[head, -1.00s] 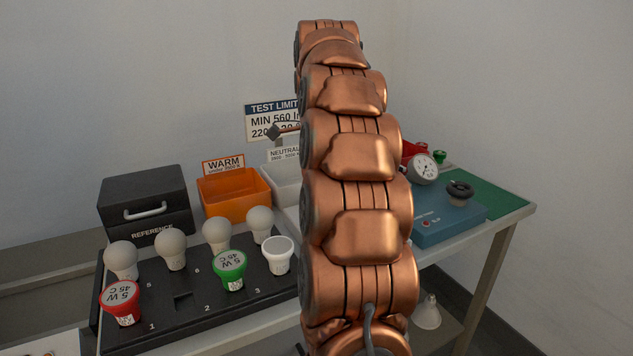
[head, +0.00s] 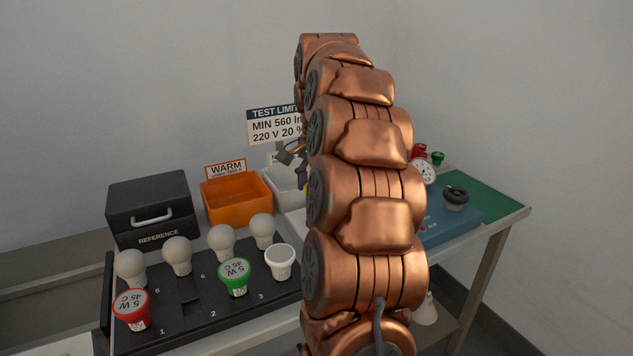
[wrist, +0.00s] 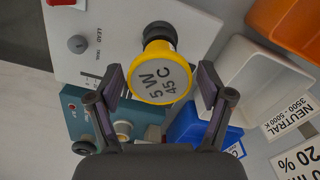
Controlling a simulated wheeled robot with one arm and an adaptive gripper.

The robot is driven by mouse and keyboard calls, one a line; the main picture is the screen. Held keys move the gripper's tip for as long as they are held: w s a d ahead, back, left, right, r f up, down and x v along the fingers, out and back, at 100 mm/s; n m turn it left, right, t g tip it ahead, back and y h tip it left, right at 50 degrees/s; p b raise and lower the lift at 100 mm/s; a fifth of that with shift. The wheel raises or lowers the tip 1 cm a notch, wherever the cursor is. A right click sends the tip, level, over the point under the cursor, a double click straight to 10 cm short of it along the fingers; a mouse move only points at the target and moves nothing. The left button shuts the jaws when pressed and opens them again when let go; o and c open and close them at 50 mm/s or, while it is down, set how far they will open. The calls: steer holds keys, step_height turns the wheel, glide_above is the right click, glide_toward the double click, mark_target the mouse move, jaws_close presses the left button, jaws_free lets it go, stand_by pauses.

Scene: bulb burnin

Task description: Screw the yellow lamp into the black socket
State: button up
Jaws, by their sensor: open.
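The yellow lamp (wrist: 160,78) is in the wrist view, its pale round end marked "5 W 45 C" facing my camera. The black socket (wrist: 157,32) shows as a dark ring at the lamp's far end. I cannot tell how deep the lamp sits in it. My gripper (wrist: 163,84) is open, with one finger on each side of the lamp and a gap visible on both sides. In the head view my arm hides the socket and nearly all of the lamp.
A white panel (wrist: 105,55) with a grey knob surrounds the socket. A blue bin (wrist: 190,122), a white bin (wrist: 262,80) and an orange bin (head: 236,203) stand close by. A black tray (head: 190,320) holds several white, red and green lamps. A black reference box (head: 150,205) stands behind it.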

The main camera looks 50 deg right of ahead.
steer(key=n+p, duration=0.2)
steer(key=n, duration=0.2)
steer(key=shift+r, duration=0.2)
steer(key=n+p, duration=0.2)
steer(key=n, duration=0.1)
steer(key=shift+n, duration=0.3)
steer(key=n+p, duration=0.1)
steer(key=n, duration=0.2)
steer(key=shift+w+p, duration=0.1)
steer(key=shift+p, duration=0.25)
steer(key=shift+f+n+p, duration=0.2)
steer(key=shift+n+p, duration=0.25)
steer(key=shift+n, duration=0.65)
